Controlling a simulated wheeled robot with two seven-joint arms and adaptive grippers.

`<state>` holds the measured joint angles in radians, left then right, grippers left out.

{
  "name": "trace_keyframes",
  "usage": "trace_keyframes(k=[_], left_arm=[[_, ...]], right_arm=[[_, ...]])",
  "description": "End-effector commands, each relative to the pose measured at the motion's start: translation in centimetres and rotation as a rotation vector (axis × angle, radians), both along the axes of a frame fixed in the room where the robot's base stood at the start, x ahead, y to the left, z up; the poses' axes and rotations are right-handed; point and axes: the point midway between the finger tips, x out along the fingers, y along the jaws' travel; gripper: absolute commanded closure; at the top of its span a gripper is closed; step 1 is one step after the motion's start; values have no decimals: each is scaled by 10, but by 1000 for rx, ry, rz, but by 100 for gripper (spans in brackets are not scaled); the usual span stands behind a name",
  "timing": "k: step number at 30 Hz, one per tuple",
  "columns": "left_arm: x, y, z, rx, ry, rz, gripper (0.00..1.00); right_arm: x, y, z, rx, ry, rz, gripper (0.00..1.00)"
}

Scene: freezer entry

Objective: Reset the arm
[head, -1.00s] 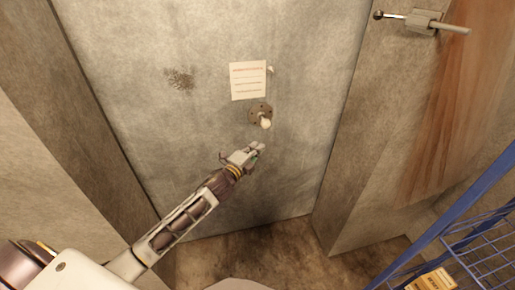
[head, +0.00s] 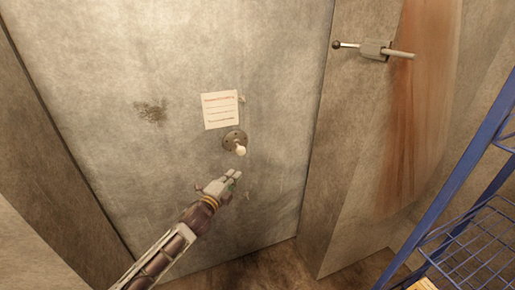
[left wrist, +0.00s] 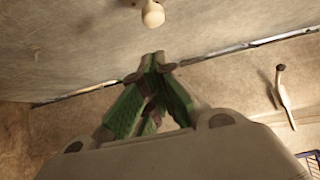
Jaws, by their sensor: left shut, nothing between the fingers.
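My left gripper (head: 236,174) is shut and empty in the head view, in front of the grey door (head: 150,60). It is just below a round metal plate with a pale knob (head: 240,150), apart from it in the picture. In the left wrist view the green-padded fingers of the left gripper (left wrist: 155,58) meet at their tips, and the pale knob (left wrist: 153,14) shows beyond them at the top. My left arm (head: 165,252) reaches in from the lower left. My right gripper is in neither view.
A paper notice (head: 220,110) is fixed above the knob. A lever handle (head: 375,49) is on the rust-streaked panel to the right. A blue wire rack (head: 480,240) stands at the lower right. Bare floor (head: 260,268) shows below the door.

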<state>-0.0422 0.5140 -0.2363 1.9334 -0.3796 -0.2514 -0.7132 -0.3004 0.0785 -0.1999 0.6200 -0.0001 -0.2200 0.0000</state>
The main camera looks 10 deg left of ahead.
Motion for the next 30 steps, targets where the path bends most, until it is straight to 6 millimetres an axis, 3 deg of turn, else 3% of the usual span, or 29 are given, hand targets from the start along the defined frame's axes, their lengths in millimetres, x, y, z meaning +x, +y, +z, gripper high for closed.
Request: trace_keyframes(k=[8, 18, 23, 30], left_arm=[[0, 0, 0, -59, 11, 0, 100], [0, -1, -3, -253, 54, -5, 100], [4, 10, -28, -351, 113, 17, 100], [10, 40, -88, -473, 223, 86, 100]], right_arm=[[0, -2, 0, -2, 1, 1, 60], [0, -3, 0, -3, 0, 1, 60], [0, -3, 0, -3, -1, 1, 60], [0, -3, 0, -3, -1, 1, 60]])
